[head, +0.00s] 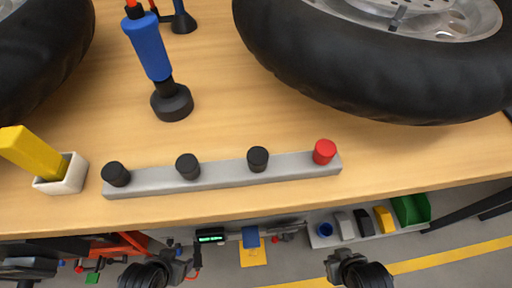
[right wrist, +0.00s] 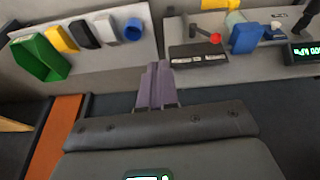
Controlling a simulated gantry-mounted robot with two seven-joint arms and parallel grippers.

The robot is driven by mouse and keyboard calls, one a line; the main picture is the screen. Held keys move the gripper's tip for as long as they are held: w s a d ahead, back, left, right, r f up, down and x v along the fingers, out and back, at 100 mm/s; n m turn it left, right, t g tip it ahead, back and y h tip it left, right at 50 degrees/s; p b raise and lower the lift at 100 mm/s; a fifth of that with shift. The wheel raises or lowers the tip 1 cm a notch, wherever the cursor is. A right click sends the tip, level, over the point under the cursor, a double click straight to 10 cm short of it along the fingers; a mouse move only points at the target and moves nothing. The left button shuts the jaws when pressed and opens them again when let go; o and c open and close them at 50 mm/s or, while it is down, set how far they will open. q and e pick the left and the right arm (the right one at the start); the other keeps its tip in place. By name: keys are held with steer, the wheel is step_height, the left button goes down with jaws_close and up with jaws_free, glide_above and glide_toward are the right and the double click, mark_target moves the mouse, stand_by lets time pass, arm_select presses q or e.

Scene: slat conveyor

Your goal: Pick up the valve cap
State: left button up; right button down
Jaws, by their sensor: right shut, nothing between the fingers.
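A light grey strip (head: 222,174) lies along the front of the wooden bench in the head view. Three black caps stand on it: one at the left end (head: 116,174), one left of the middle (head: 188,166) and one right of the middle (head: 257,159). A red cap (head: 324,151) stands at its right end. The frames do not show which is the valve cap. My right gripper (right wrist: 156,68) is shut and empty in the right wrist view, facing the low grey shelf, away from the caps. No fingers of my left gripper show.
Two large tyres stand on the bench, right (head: 370,75) and left (head: 40,60). A blue-handled tool (head: 148,45) stands between them. A white holder (head: 70,177) with a yellow block is left of the strip. A low shelf carries a green bin (head: 411,209) beyond the bench edge.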

steer(key=c, duration=1.8)
jaws_free()
steer(key=shift+d, duration=0.15)
steer(key=shift+c, duration=0.2)
steer(key=shift+o, duration=1.2)
steer(key=o, duration=0.7)
steer(key=shift+o, duration=0.2)
